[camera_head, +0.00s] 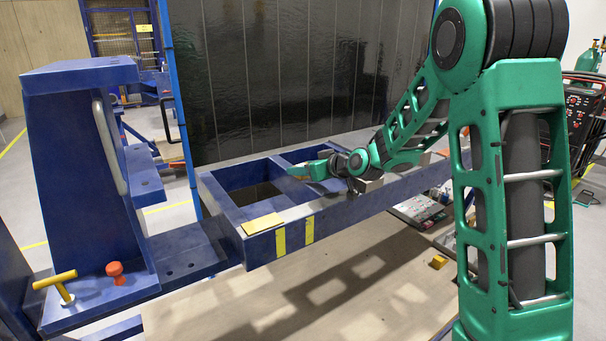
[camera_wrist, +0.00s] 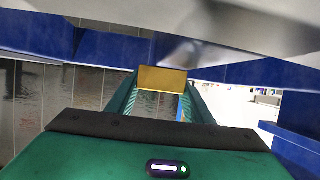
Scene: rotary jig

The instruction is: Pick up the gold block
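The gold block (camera_wrist: 162,79) is between the tips of my gripper (camera_wrist: 161,92) in the wrist view, filling the gap from finger to finger. My gripper (camera_head: 302,171) is shut on it. In the head view, my gripper points left over the openings of the blue jig frame, and only a small gold-orange patch of the block (camera_head: 298,172) shows at its tip.
The blue frame (camera_head: 349,206) has a yellow plate (camera_head: 262,223) on its near left corner. A blue upright (camera_head: 82,175) stands at left, with a yellow T-handle (camera_head: 56,282) and a red knob (camera_head: 115,269) below. A small yellow block (camera_head: 438,262) lies lower right.

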